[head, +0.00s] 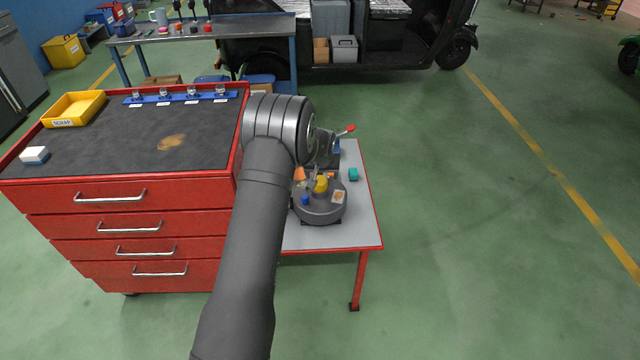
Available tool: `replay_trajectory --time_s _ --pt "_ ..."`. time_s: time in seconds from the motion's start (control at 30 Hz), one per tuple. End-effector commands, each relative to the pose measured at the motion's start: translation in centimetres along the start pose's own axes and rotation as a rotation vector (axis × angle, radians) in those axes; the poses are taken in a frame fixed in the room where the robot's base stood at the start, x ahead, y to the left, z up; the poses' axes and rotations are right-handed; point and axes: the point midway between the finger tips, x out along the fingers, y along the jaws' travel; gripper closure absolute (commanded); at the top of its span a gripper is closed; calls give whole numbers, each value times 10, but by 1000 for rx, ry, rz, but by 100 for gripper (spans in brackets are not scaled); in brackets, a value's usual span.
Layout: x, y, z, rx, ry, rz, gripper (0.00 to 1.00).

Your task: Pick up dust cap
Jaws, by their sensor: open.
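A round grey turntable-like tray (318,214) stands on the small grey table and holds several small parts. A yellow round piece (321,184), a small blue piece (305,200), an orange piece (299,174) and a pale tan piece (338,196) show on it. I cannot tell for sure which of these is the dust cap; the yellow one is cap-like. My gripper (315,182) is open, pointing down over the tray close to the yellow piece. My wrist partly hides the tray's far side, and contact cannot be told.
A teal block (353,174) lies right of the tray on the grey table (362,220). A red-tipped lever (348,129) stands behind. The red drawer cabinet (60,190) at left carries a yellow scrap bin (73,109), a blue rack (180,97) and a white-blue block (34,155).

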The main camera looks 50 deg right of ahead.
Motion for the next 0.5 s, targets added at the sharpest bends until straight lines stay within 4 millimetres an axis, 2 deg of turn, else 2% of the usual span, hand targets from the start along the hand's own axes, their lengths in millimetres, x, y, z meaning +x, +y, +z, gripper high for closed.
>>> replay_trajectory --time_s 0.17,0.4,0.5 --pt "11 -2 1 0 -1 0 26" --pt "43 -6 1 -1 -1 1 26" --pt "51 -6 0 0 0 1 26"
